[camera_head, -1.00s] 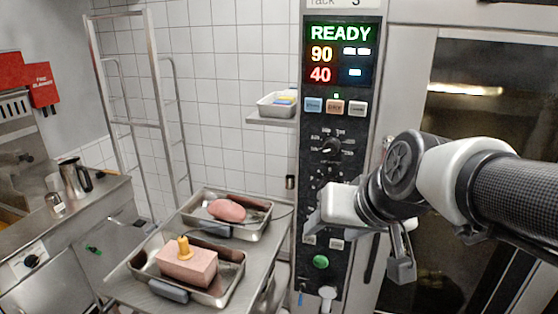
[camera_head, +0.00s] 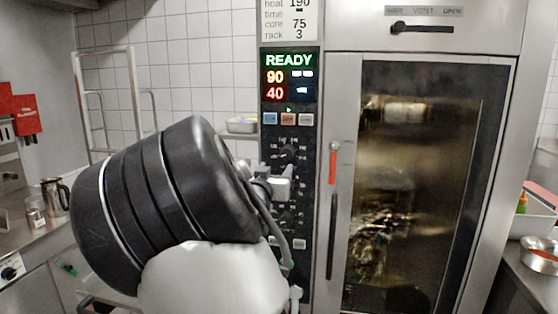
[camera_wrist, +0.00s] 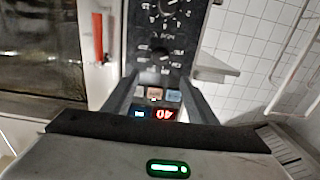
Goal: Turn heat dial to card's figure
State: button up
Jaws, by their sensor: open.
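The white card (camera_head: 289,20) at the top of the oven panel reads heat 190, core 75, rack 3; its time entry looks like a dash. Below it the display (camera_head: 288,75) reads READY, 90 in yellow and 40 in red. The upper black dial (camera_head: 288,153) sits under a row of buttons; which way its pointer faces is too small to tell. In the wrist view this dial (camera_wrist: 160,55) appears upside down, beyond the fingertips. My gripper (camera_wrist: 160,80) is open and empty, apart from the dial. My arm hides most of it in the head view.
The oven door (camera_head: 420,190) with its red-and-black handle (camera_head: 332,180) is right of the panel. A small shelf with a tray (camera_head: 242,125) juts out left of it. A counter with a pan (camera_head: 541,256) stands at far right. My arm covers the lower left.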

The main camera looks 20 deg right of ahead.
aim_at(286, 155)
jog(key=x, duration=1.4)
jog(key=shift+w+d+p, duration=0.15)
jog(key=shift+w+p, duration=0.05)
jog(key=shift+p, duration=0.1)
jog(key=c, duration=1.1)
jog(key=shift+o, duration=0.2)
jog(key=shift+f, duration=0.1)
